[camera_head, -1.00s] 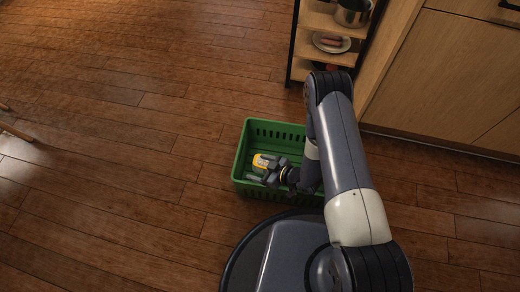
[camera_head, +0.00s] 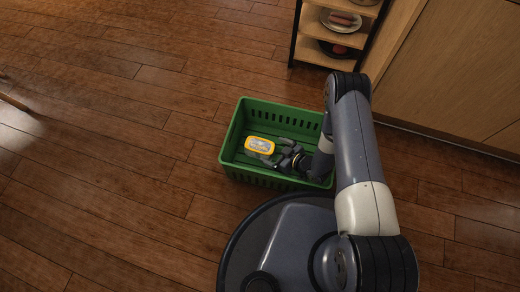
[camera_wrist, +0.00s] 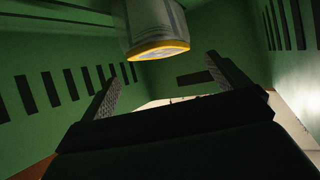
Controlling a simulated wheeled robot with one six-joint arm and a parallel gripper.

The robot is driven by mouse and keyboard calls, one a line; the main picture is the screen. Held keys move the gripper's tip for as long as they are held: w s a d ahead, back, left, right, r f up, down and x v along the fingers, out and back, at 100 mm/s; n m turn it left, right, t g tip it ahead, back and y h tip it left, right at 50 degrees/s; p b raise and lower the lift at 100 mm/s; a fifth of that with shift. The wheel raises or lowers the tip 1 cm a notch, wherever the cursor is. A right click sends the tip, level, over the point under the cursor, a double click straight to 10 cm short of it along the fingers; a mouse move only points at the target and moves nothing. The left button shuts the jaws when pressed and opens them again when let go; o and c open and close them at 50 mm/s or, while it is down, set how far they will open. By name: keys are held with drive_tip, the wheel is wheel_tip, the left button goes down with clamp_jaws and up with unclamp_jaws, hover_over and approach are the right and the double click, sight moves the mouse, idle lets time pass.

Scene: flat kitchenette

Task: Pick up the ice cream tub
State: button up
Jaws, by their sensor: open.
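The ice cream tub (camera_head: 260,145) shows a yellow-rimmed lid with a pale centre in the head view. It is inside the green basket (camera_head: 231,135), towards its left part. In the wrist view the tub (camera_wrist: 155,25) is at the top, white-sided with a yellow rim, cut off by the frame edge. My gripper (camera_head: 275,157) is low inside the basket, just right of and below the tub. In the wrist view its two fingers stand apart (camera_wrist: 160,85), with the tub ahead of the gap between them. Whether a finger touches the tub cannot be told.
The basket's slotted walls rise around my gripper. A wooden shelf unit (camera_head: 323,57) with a plate (camera_head: 341,21) stands behind the basket, and a wooden cabinet (camera_head: 450,80) is at the right. The wooden floor on the left is largely clear.

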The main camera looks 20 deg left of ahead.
sight(262, 145)
drive_tip(key=b+x, duration=0.2)
drive_tip(key=x, duration=0.3)
drive_tip(key=shift+a+f, duration=0.1)
drive_tip(key=shift+f, duration=0.05)
drive_tip(key=shift+w+a, duration=0.1)
drive_tip(key=shift+a, duration=0.25)
drive_tip(key=c, duration=1.3)
drive_tip(key=shift+o, duration=0.2)
